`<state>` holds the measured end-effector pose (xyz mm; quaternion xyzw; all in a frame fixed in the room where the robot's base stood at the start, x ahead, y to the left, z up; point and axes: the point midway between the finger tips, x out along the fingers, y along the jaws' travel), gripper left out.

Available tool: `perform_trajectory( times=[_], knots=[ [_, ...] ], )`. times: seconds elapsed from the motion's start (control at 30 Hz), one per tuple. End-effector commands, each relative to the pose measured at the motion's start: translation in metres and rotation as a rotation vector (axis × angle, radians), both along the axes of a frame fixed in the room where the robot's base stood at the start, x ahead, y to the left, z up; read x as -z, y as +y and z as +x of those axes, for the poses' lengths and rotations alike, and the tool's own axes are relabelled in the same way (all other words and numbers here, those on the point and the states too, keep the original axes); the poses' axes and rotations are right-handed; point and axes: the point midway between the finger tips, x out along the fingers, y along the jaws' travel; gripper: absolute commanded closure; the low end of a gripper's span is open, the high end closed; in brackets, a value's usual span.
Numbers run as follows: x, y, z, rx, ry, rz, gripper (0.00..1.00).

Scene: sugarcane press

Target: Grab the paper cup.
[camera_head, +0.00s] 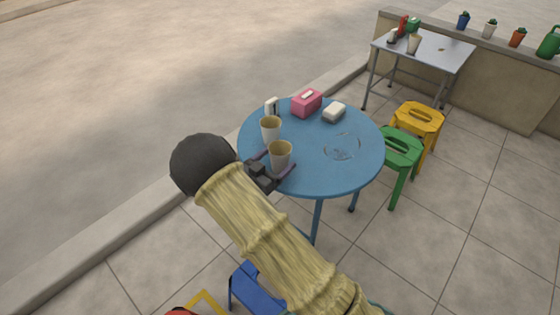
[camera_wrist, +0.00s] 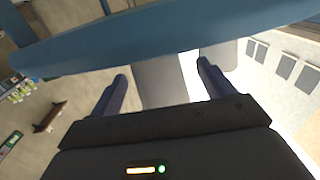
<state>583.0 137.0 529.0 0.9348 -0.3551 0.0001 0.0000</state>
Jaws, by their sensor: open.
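Two paper cups stand upright on the round blue table (camera_head: 335,178). The nearer paper cup (camera_head: 280,153) is at the table's near left edge, with the other paper cup (camera_head: 271,129) just behind it. My gripper (camera_head: 275,166) is at the near cup, open, one finger to each side. In the wrist view, my gripper (camera_wrist: 162,71) has the grey-looking near cup (camera_wrist: 160,82) between its fingers, with gaps showing on both sides. The second cup (camera_wrist: 219,55) is beyond the right finger. The gripper partly hides the near cup's lower part in the head view.
A pink tissue box (camera_head: 306,104), a white container (camera_head: 334,112), a small holder (camera_head: 272,106) and a clear round plate (camera_head: 342,147) are on the table. Green (camera_head: 401,150), yellow (camera_head: 418,118) and blue (camera_head: 256,290) stools stand around it. A grey table (camera_head: 440,50) is at the back right.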

Motion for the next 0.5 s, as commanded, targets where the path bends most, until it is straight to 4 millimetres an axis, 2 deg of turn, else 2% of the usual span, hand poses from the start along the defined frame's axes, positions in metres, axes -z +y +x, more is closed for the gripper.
perform_trajectory(
  times=[0.2,0.5],
  knots=[
    [-0.004,-0.023,0.022,0.002,-0.001,0.001,0.19],
    [-0.007,-0.027,0.026,0.001,0.0,0.0,0.19]
  ],
)
